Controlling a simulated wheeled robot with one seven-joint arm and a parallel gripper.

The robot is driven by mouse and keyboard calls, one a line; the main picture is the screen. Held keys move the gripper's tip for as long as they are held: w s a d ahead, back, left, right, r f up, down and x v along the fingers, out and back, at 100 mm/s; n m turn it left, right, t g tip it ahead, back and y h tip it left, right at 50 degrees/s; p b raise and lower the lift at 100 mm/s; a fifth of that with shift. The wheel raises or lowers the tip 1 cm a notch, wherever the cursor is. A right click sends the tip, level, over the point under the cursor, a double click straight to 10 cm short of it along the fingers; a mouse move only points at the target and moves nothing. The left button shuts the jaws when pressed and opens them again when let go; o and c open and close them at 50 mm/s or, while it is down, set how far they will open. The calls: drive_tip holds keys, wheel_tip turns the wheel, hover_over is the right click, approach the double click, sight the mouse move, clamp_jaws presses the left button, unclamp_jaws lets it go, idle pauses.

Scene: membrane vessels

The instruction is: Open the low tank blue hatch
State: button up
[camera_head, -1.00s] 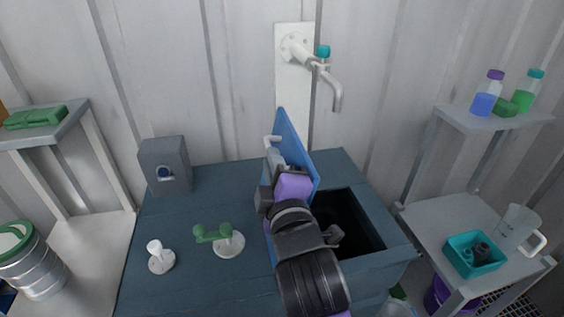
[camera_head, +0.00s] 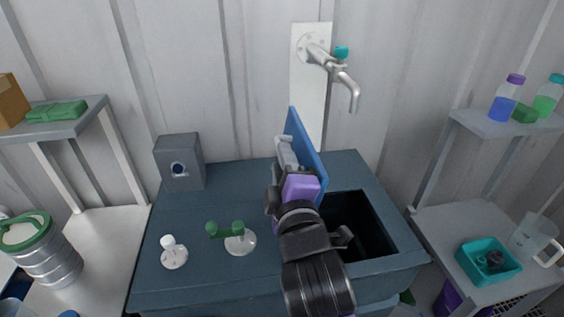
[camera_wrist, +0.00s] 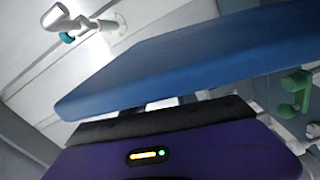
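The blue hatch (camera_head: 308,152) stands raised, close to upright, along the left edge of the low tank's square opening. The low tank (camera_head: 190,222) is dark blue-grey, and its dark inside shows through the opening. My gripper (camera_head: 285,152) is on the left side of the hatch, close against its face. In the wrist view, the hatch (camera_wrist: 195,55) fills much of the picture, just beyond my gripper's dark and purple body. My fingertips are mostly hidden there, and I cannot tell whether they are open or hold anything.
On the tank top are a green-handled valve (camera_head: 228,235), a white knob (camera_head: 172,252) and a grey box (camera_head: 180,162). A tap (camera_head: 340,72) hangs on the wall behind. Shelves stand at both sides, the right one with bottles (camera_head: 506,98) and a teal tray (camera_head: 487,262).

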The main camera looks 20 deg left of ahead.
drive_tip(key=b+v, duration=0.2)
drive_tip(key=v, duration=0.5)
drive_tip(key=shift+s+d, duration=0.25)
drive_tip(key=shift+s, duration=0.1)
